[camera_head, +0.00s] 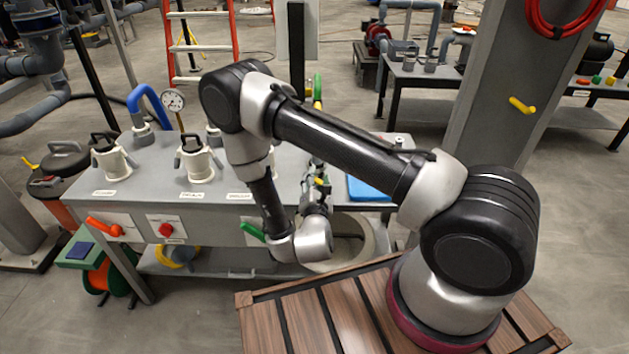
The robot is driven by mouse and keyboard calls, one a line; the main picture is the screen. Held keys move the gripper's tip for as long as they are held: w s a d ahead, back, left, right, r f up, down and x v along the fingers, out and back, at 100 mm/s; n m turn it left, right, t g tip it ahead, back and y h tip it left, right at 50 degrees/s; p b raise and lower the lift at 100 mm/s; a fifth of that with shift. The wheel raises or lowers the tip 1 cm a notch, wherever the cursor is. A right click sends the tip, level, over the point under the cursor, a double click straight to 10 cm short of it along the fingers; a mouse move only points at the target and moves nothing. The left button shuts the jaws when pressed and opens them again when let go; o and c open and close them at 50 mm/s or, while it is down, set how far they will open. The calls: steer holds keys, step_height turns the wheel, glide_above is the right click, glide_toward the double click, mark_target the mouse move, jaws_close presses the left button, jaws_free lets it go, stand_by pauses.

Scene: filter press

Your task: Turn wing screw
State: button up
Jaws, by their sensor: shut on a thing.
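My gripper (316,176) is beyond my wrist, over the right part of the grey bench (222,185). It points away from the camera, beside the blue pad. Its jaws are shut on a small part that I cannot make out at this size. A small yellow piece (320,182) shows at the gripper. I cannot pick out the wing screw for certain; my arm and gripper cover that part of the bench.
Pale capped fittings (197,163) and a pressure gauge (173,100) stand on the bench's left part. A blue pad (368,188) lies at its right. An orange lever (103,226) and a red button (166,230) are on its front. A grey column (500,120) stands at right.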

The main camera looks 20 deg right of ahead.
steer(key=shift+a+m, duration=0.2)
steer(key=shift+m, duration=0.4)
steer(key=o, duration=1)
steer(key=shift+d, duration=0.1)
